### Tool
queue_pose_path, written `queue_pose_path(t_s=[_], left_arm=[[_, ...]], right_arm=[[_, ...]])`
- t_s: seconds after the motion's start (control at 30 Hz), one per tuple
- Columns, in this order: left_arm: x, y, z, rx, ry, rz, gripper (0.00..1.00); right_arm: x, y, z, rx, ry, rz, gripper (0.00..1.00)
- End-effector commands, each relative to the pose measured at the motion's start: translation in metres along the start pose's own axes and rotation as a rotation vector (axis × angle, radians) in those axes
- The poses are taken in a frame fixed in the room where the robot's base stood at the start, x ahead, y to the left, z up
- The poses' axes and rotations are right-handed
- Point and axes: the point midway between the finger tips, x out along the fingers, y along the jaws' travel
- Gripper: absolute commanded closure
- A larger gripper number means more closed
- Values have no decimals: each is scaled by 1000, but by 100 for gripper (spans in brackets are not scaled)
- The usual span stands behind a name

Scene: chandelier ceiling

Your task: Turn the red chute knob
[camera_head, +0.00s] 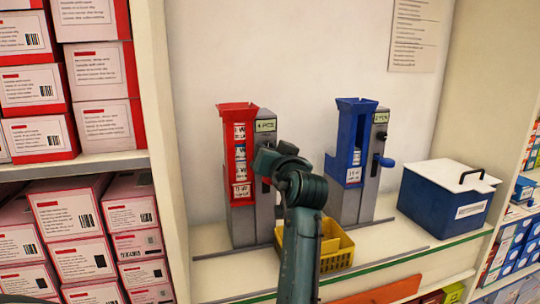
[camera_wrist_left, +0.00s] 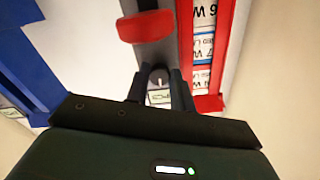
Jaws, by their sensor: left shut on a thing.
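The red chute (camera_head: 238,165) stands upright on the shelf, with a grey column at its right side bearing a small label (camera_head: 265,125). In the left wrist view, which shows things upside down, the small grey knob (camera_wrist_left: 159,77) is on this column beside the label. My left gripper (camera_wrist_left: 160,88) is shut on the knob, one dark finger on each side. A larger red handle (camera_wrist_left: 146,25) on the column shows beyond the fingers. In the head view my left arm hides the knob and fingertips. My right gripper is in neither view.
A blue chute (camera_head: 346,165) with a blue handle (camera_head: 386,162) stands to the right. A yellow basket (camera_head: 337,247) is in front, partly behind my arm. A blue box with a white lid (camera_head: 443,200) stands farther right. Shelves with red-and-white boxes (camera_head: 105,85) are at the left.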

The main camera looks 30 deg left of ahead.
Motion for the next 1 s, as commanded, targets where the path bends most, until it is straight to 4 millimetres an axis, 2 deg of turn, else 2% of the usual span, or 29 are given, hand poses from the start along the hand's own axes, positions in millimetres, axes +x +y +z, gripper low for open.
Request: queue_pose_path(t_s=[0.37,0.4,0.6,1.0], left_arm=[[0,-1,-2,-8,5,-1,99],[0,-1,-2,-8,5,-1,73],[0,0,-1,-6,3,0,57],[1,0,0,-4,1,1,55]], right_arm=[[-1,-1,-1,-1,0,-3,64],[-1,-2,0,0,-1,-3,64],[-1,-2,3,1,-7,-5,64],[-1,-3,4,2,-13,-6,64]])
